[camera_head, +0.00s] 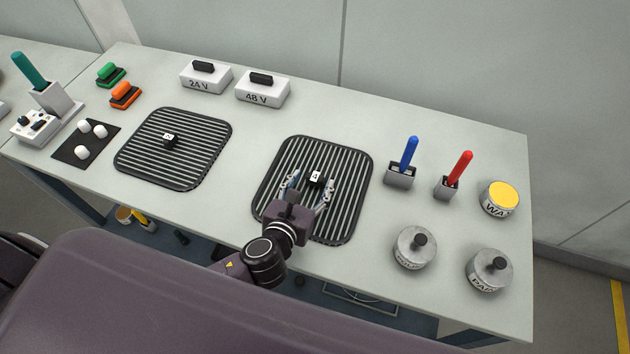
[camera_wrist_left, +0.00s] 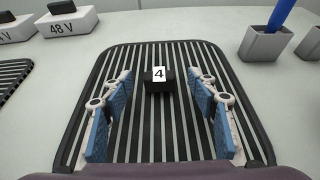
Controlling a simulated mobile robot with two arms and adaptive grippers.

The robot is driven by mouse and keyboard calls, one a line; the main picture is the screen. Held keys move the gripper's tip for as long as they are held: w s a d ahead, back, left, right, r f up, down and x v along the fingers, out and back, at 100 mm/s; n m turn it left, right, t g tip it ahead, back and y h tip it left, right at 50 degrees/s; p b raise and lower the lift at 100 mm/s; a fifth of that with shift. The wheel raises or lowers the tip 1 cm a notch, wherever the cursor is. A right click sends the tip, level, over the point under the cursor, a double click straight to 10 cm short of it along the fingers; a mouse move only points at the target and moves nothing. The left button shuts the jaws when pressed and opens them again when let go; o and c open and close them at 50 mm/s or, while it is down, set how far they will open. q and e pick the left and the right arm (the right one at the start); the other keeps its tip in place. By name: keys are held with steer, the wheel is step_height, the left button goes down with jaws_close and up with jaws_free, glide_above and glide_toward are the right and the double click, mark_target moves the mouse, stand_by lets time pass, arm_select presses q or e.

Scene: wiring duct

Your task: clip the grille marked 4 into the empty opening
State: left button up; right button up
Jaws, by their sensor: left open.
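The grille marked 4 (camera_head: 345,215) lies flat on the table, a dark rounded square frame with light slats. It fills most of the left wrist view (camera_wrist_left: 210,48). Its black knob (camera_wrist_left: 160,86) carries a white tag reading 4. My left gripper (camera_head: 308,187) is over this grille, open, with the knob ahead of and between its blue-padded fingers (camera_wrist_left: 160,105); no finger visibly touches the knob. A second, similar grille (camera_head: 200,150) lies to the left; its tag is too small to read. No empty opening shows in either view. My right gripper is not in view.
White 24 V (camera_head: 206,80) and 48 V (camera_head: 262,92) boxes stand at the back. Blue (camera_head: 409,152) and red (camera_head: 460,167) handles stand in grey holders right of the grille.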

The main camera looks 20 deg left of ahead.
mark_target(314, 178)
arm_select(q)
steer(key=x, duration=0.3)
steer(key=shift+w+f, duration=0.15)
steer(key=shift+f, duration=0.05)
steer(key=shift+w, duration=0.1)
steer(key=c, duration=1.4)
jaws_close()
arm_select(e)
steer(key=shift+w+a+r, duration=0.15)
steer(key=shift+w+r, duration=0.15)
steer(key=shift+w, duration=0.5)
arm_select(q)
steer(key=shift+r, duration=0.1)
